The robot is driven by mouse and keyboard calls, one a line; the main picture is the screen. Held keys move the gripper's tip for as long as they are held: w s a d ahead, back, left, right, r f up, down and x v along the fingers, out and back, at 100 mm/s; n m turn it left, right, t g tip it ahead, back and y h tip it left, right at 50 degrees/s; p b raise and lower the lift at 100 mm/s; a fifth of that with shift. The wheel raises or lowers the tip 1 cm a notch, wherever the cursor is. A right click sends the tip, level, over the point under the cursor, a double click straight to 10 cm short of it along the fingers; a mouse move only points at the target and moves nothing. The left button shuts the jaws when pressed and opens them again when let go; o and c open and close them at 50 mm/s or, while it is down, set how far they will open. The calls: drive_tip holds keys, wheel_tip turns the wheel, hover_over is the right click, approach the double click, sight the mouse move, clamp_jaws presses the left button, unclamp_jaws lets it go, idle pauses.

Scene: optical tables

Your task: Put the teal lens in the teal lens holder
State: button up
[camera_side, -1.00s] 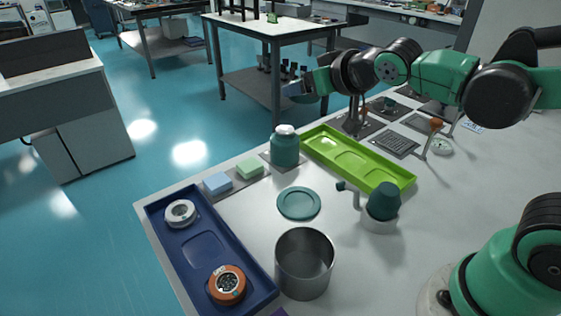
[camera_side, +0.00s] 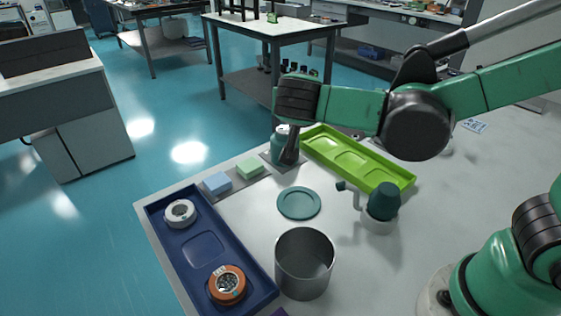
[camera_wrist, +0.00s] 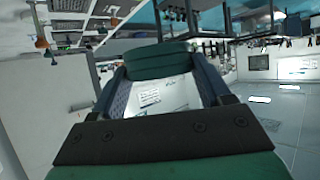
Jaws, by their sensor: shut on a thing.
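In the wrist view my gripper (camera_wrist: 160,75) is shut on a wide, dark teal rounded thing (camera_wrist: 160,58), which I take to be the teal lens. It sits between the two grey-blue fingers. I cannot make out the teal lens holder for certain. The stands at the back right are mostly covered by my arm in the side view; an orange-topped stand (camera_wrist: 42,43) shows small in the wrist view.

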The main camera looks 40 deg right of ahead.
drive_tip(key=r+m+g, duration=0.1)
drive_tip(key=a+r+m+g+h, duration=0.1)
drive_tip(key=r+m+h, duration=0.1)
drive_tip(key=shift+s+a+g, duration=0.15)
drive_tip(key=shift+s+g, duration=0.15)
drive_tip(key=shift+g, duration=0.1)
drive_tip(key=shift+m, duration=0.3)
wheel_tip(320, 180, down, 20)
drive_tip(key=shift+r, duration=0.2)
drive_tip(key=o, duration=1.4)
drive_tip(key=shift+s, duration=0.1)
